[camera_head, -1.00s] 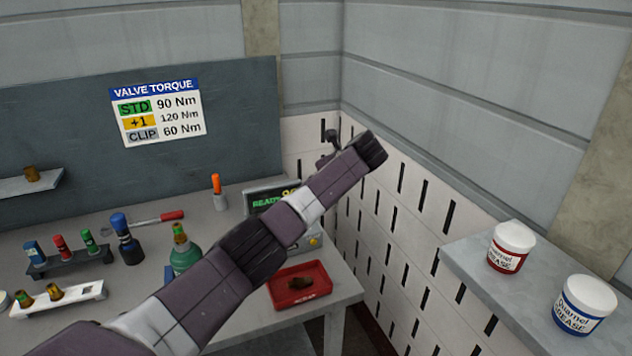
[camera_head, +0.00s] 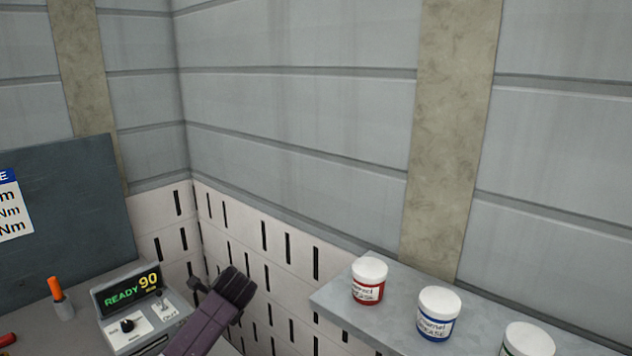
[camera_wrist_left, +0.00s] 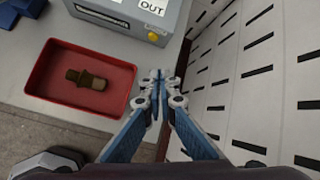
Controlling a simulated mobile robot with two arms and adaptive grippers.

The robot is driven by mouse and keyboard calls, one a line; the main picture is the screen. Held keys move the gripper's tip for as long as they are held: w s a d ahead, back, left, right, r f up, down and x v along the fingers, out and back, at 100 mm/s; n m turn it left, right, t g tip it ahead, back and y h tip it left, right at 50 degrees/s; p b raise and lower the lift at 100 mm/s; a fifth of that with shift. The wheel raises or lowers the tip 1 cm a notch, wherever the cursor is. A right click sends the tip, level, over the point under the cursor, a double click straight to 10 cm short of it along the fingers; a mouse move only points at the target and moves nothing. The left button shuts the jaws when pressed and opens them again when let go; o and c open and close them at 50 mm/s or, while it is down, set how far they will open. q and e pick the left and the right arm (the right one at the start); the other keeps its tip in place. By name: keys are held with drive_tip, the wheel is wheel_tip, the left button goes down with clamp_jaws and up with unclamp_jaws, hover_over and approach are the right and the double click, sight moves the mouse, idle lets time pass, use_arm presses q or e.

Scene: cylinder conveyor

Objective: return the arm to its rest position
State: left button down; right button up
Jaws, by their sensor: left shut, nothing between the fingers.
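My left gripper (camera_wrist_left: 158,82) is in the wrist view, its blue fingers shut and empty at the tips. It is beside the right edge of a red tray (camera_wrist_left: 45,104), above the bench edge. A brown fitting (camera_wrist_left: 86,79) lies in the tray, apart from the fingers. In the head view a purple link of my arm (camera_head: 208,318) rises at the bottom, in front of the perforated wall panel. The gripper itself does not show there. My right gripper is in neither view.
A grey shelf (camera_head: 335,297) on the right holds red-labelled (camera_head: 369,282), blue-labelled (camera_head: 438,313) and green-labelled tubs (camera_head: 527,341). The perforated panel (camera_wrist_left: 262,85) is close right of the gripper.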

use_arm(q)
drive_tip(key=s+d+f+n+h, duration=0.1)
drive_tip(key=s+d+f+n, duration=0.2)
drive_tip(key=s+f, duration=0.3)
drive_tip(key=s+d+f+n+g+h, duration=0.1)
drive_tip(key=s+d+f+n+h, duration=0.15)
drive_tip(key=s, duration=0.55)
drive_tip(key=s+d+f+n+h, duration=0.1)
drive_tip(key=s+d+f+n, duration=0.3)
drive_tip(key=s, duration=0.4)
drive_tip(key=s+a+r+n+h, duration=0.15)
drive_tip(key=s+n, duration=0.85)
drive_tip(key=s, duration=1.2)
wheel_tip(320, 180, down, 29)
drive_tip(key=s+g+b, duration=0.1)
drive_tip(key=g+b, duration=0.1)
drive_tip(key=b, duration=0.2)
use_arm(e)
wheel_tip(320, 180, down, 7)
drive_tip(key=b, duration=0.2)
drive_tip(key=shift+b, duration=0.4)
use_arm(q)
drive_tip(key=s+a+f+g+b, duration=0.1)
drive_tip(key=s+a+f, duration=0.2)
drive_tip(key=s+f, duration=1.5)
wheel_tip(320, 180, down, 3)
drive_tip(key=shift+f, duration=0.15)
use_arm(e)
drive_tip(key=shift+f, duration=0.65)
